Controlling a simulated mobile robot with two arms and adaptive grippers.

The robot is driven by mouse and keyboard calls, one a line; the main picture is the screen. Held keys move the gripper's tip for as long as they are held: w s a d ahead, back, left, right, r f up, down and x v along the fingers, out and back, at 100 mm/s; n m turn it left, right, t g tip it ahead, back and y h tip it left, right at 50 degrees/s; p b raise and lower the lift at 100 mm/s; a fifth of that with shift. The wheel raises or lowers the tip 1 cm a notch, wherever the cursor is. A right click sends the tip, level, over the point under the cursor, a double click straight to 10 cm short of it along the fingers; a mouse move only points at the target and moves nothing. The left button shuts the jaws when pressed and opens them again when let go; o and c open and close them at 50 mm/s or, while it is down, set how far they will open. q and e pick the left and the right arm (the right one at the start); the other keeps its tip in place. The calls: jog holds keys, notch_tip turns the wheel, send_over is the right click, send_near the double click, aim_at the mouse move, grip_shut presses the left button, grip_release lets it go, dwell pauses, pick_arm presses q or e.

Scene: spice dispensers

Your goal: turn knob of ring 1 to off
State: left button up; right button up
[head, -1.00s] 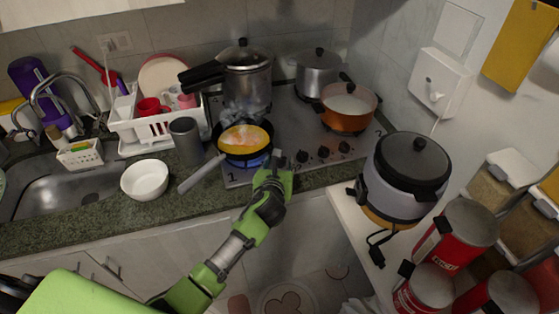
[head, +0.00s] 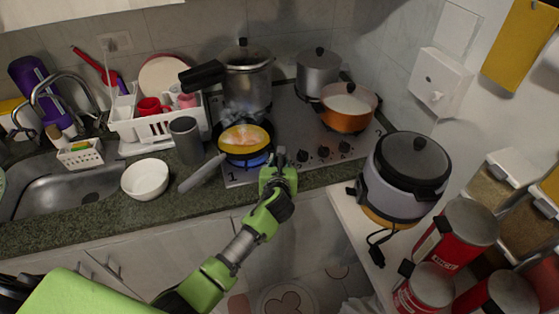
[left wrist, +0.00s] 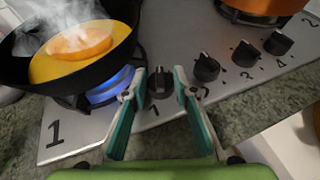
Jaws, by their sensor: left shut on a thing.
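The knob of ring 1 (left wrist: 160,83) is black and sits at the left end of the knob row, above a printed "1" in the left wrist view. My left gripper (left wrist: 160,92) has its two green fingers on either side of this knob and is shut on it. In the head view my left gripper (head: 279,160) is at the stove's front edge and hides the knob. A blue flame (left wrist: 110,88) burns on ring 1 (left wrist: 80,102), under a dark pan (left wrist: 122,50) with yellow-orange contents. My right gripper is not in view.
Several other knobs, including one beside it (left wrist: 206,67), stand to the right. The pan's handle (head: 201,174) sticks out over the counter. A pressure cooker (head: 246,82), an orange pot (head: 347,117) and a steel pot (head: 318,72) stand on the stove. A rice cooker (head: 407,178) is at right.

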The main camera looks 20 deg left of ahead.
pick_arm(q)
jog(key=shift+d+f+n+g+y+b, duration=0.15)
jog(key=shift+n+g+y+b, duration=0.1)
jog(key=shift+n+y, duration=0.3)
jog(key=shift+d+f+n+g+y+b, duration=0.15)
jog(key=shift+n+y+b, duration=0.1)
jog(key=shift+n+y, duration=0.25)
jog(key=shift+a+r+n+g+y+b, duration=0.1)
jog(key=shift+r+n+g+y+b, duration=0.15)
jog(key=shift+n+y, duration=0.3)
jog(key=shift+n+g+y+b, duration=0.15)
jog(key=shift+n+g+y, duration=0.25)
jog(key=shift+y, duration=0.1)
jog(key=o, duration=1.1)
jog(key=v, duration=0.7)
jog(key=shift+s, duration=0.15)
